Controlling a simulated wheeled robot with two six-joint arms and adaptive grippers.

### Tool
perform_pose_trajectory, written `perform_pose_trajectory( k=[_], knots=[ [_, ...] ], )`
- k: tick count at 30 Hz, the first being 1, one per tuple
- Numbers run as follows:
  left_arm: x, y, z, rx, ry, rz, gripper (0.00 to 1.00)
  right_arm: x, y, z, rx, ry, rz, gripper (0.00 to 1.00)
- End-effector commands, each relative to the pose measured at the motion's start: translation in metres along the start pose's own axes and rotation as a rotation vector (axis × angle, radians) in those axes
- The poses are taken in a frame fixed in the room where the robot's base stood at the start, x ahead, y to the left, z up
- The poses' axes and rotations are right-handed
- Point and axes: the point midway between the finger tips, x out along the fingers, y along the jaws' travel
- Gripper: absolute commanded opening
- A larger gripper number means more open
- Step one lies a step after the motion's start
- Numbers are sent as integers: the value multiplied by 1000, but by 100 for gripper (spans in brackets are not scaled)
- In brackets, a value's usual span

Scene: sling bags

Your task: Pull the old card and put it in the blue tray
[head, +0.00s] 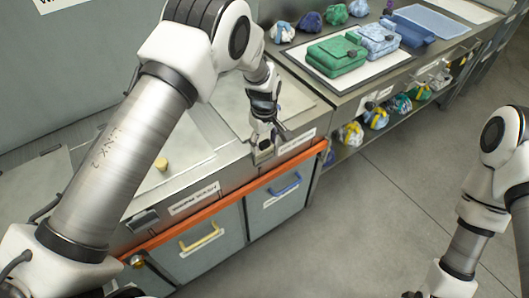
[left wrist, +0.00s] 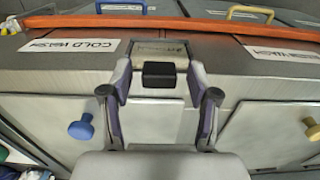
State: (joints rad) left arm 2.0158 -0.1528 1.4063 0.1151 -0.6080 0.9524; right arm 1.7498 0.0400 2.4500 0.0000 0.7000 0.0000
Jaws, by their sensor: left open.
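My left gripper (head: 264,148) is at the front edge of the steel counter, beside the COLD WASH label (head: 297,141). In the left wrist view the gripper (left wrist: 158,92) is open, with its fingers on either side of a small black block (left wrist: 158,75). Whether they touch it is unclear. Just beyond the block is a pale card-like plate (left wrist: 160,48) with small unreadable text, in a metal holder. I cannot tell if it is the old card. A shallow blue tray-like piece (head: 440,20) lies at the far right end of the counter.
Green (head: 336,56) and blue (head: 373,40) bags lie on a white board at the counter's back right. Several tied bundles sit on the lower shelf. An orange rail (head: 225,198) runs along the front above drawers. A WARM WASH label (head: 194,198) is at left. Floor is clear.

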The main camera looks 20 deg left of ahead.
Motion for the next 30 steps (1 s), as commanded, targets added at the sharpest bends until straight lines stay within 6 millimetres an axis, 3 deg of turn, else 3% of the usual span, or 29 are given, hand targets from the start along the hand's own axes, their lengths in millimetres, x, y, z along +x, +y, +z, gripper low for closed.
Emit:
perform_pose_trajectory(
  k=[3,8,9,30],
  knots=[
    [0,0,0,0,0,0,60,-1,0,0,0,0,0,40],
    [0,0,0,0,0,0,4,-1,0,0,0,0,0,40],
    [0,0,0,0,0,0,0,-1,0,0,0,0,0,40],
    [-27,0,0,1,0,0,0,-19,0,0,0,0,0,40]
  ],
)
